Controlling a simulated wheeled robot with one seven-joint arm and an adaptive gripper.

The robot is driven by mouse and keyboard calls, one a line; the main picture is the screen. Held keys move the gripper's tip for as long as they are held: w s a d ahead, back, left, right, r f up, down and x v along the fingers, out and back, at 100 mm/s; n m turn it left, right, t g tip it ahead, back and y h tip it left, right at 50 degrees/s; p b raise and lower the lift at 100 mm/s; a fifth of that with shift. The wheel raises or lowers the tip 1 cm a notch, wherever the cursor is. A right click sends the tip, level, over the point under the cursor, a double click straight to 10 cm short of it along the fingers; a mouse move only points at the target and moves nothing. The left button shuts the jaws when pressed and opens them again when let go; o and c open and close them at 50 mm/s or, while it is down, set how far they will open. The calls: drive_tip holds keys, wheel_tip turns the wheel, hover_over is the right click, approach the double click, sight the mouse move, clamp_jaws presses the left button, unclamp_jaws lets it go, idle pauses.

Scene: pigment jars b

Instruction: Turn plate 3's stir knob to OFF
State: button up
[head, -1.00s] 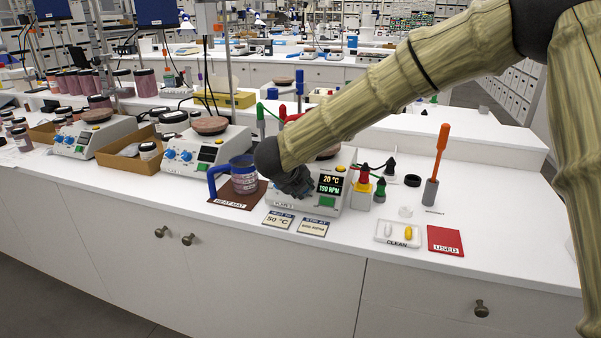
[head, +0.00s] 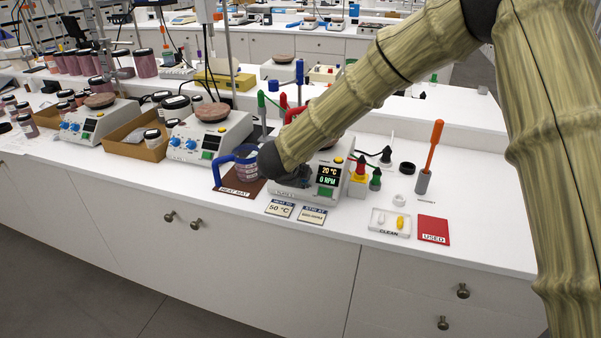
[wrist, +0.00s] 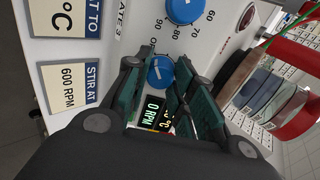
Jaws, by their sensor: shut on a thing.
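Plate 3 (head: 338,157) is a pale hotplate on the white bench, with a lit display (head: 328,175) reading 20 °C and 0 RPM. My gripper (head: 290,180) is at the left of its front panel and hides both knobs in the head view. In the wrist view, plate 3's blue stir knob (wrist: 160,72) sits between the dark green fingers of my gripper (wrist: 163,80), which are shut on it. A second blue knob (wrist: 184,9) with a printed scale is beyond the fingertips, untouched. The display (wrist: 154,112) also reads 0 RPM in the wrist view.
Two cards (head: 312,215) lie in front of plate 3.

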idle(0.5)
drive_tip(key=o, duration=1.1)
drive_tip(key=shift+d, duration=0.1)
drive_tip(key=shift+c, duration=0.2)
drive_tip(key=v, duration=1.2)
